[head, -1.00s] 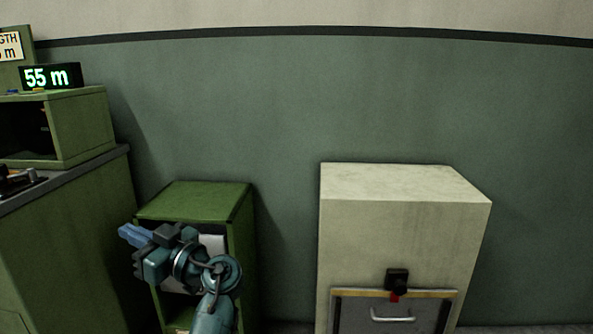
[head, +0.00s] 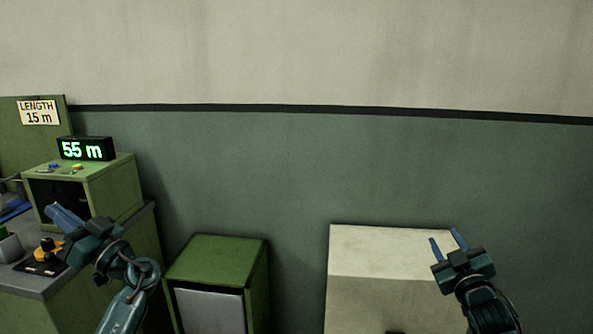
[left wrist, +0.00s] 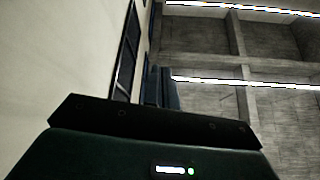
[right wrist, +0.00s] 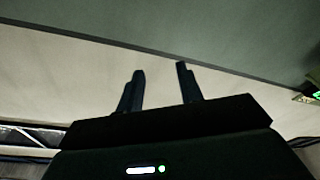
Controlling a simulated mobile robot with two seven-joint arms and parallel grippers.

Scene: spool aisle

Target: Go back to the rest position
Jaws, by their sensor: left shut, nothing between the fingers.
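My left gripper (head: 62,214) is raised at the left of the head view, in front of the green bench. In the left wrist view its fingers (left wrist: 160,70) lie together with nothing between them. My right gripper (head: 447,239) is raised at the right, in front of the cream cabinet. Its blue fingers stand apart and empty, and they also show apart in the right wrist view (right wrist: 160,69). Both grippers point upward, free of any object.
A cream cabinet (head: 375,252) and a low green cabinet (head: 218,258) stand against the wall. At the left a bench (head: 145,235) carries a green box (head: 115,190) with a "55 m" display (head: 86,149). A "LENGTH 15 m" sign (head: 38,112) is behind it.

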